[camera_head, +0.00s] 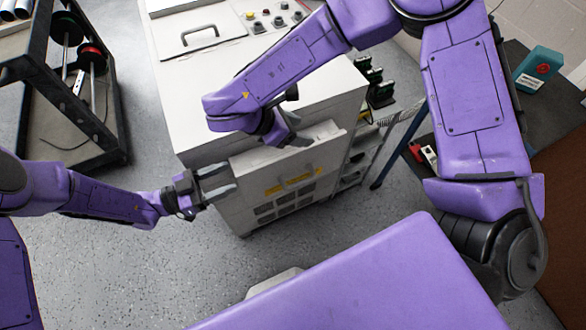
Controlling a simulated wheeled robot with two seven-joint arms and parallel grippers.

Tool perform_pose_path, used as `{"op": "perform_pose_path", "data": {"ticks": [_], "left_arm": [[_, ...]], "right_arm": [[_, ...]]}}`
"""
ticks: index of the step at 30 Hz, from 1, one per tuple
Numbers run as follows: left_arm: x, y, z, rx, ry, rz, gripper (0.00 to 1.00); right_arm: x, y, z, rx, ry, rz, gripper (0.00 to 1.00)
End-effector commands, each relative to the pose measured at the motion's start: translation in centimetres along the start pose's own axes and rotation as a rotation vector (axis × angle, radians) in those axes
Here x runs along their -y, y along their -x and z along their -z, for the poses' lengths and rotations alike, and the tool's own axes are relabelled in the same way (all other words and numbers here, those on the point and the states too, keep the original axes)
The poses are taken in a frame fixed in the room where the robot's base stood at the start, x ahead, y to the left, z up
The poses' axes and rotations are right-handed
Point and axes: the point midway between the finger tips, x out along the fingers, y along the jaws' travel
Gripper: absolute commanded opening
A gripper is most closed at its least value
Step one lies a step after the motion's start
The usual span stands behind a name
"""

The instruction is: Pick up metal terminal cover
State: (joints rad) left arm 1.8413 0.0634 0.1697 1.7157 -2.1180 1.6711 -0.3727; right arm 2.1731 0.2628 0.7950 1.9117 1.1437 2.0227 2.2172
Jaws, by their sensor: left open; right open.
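A pale metal panel (290,162) on the front of the white transformer cabinet (195,95) looks like the terminal cover. Its top edge stands out from the cabinet, and yellow labels are on its lower part. My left gripper (224,181) is open at the panel's left edge, its two fingers pointing right. I cannot tell whether they touch it. My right gripper (296,140) is open at the panel's top edge, reaching in from above. My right arm hides part of the cabinet top, and its wrist partly hides that gripper's fingers.
A dark rack with cable spools (68,100) stands at the left. Green-black connectors (374,82) sit on shelving right of the cabinet. A dark bench at the right carries a teal box (538,68) and a small red item (416,152).

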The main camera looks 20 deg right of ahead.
Motion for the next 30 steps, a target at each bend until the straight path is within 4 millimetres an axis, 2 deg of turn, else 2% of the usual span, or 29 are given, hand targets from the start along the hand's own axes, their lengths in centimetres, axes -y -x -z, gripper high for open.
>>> {"op": "perform_pose_path", "data": {"ticks": [6, 12, 18, 25, 26, 30], "left_arm": [[-0.1, -4.3, 0.0, 0.000, -0.001, -0.002, 0.57], [-0.1, -7.3, -0.1, 0.001, 0.000, 0.001, 0.57], [0.0, -8.5, 0.0, 0.000, 0.000, 0.003, 0.57], [0.0, -8.6, 0.0, 0.000, 0.000, 0.004, 0.57], [0.0, -8.6, 0.0, 0.000, 0.000, 0.004, 0.54], [0.0, -8.6, 0.0, 0.000, 0.000, 0.004, 0.09]], "right_arm": [[0.0, -4.3, 0.1, 0.000, 0.002, 0.001, 0.57], [-0.1, -7.4, 0.1, 0.000, 0.003, -0.002, 0.57], [0.0, -8.6, 0.1, -0.001, 0.004, -0.003, 0.57], [-0.1, -8.6, 0.1, 0.000, 0.004, -0.003, 0.57], [-0.1, -8.6, 0.1, 0.000, 0.004, -0.003, 0.54], [-0.1, -8.6, 0.1, 0.000, 0.003, -0.003, 0.09]]}}
